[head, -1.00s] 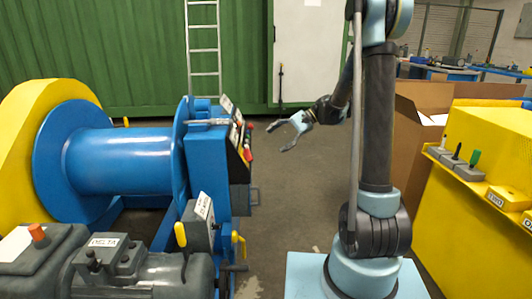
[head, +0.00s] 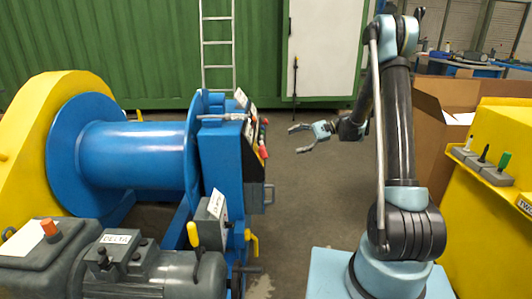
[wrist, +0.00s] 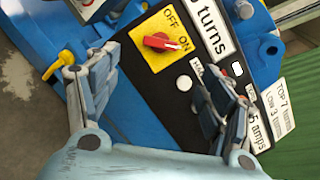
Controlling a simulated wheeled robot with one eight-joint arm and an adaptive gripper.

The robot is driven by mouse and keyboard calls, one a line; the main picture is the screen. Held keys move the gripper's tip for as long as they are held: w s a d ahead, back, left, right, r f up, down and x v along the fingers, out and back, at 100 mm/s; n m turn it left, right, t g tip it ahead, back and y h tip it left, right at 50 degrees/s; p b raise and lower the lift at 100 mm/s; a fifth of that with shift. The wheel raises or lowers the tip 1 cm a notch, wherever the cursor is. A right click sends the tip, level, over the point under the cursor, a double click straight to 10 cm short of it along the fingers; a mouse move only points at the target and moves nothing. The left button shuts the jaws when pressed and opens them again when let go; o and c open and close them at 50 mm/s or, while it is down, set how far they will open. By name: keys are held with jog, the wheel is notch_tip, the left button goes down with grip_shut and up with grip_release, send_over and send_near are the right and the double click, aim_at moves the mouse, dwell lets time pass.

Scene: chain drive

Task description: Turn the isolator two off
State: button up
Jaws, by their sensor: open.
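A red rotary knob (wrist: 160,42) sits on a yellow plate (wrist: 150,60) marked OFF and ON, on the dark panel of the blue machine. I cannot tell which mark it points to, nor read a "two" on it. My gripper (head: 300,140) is open and empty, in the air right of the panel (head: 255,140). In the wrist view its fingers (wrist: 160,95) stand apart in front of the panel, below the knob and touching nothing that I can make out. A label reading TWO (head: 525,207) shows on the yellow cabinet (head: 475,225) at the right edge.
A blue drum (head: 130,155) and a grey motor (head: 150,275) marked DELTA fill the left. Yellow-handled levers (head: 193,235) stand low by the blue machine. A cardboard box (head: 435,115) is behind my arm.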

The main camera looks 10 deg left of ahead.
aim_at(264, 152)
jog(key=x, duration=1.4)
jog(key=shift+c, duration=0.3)
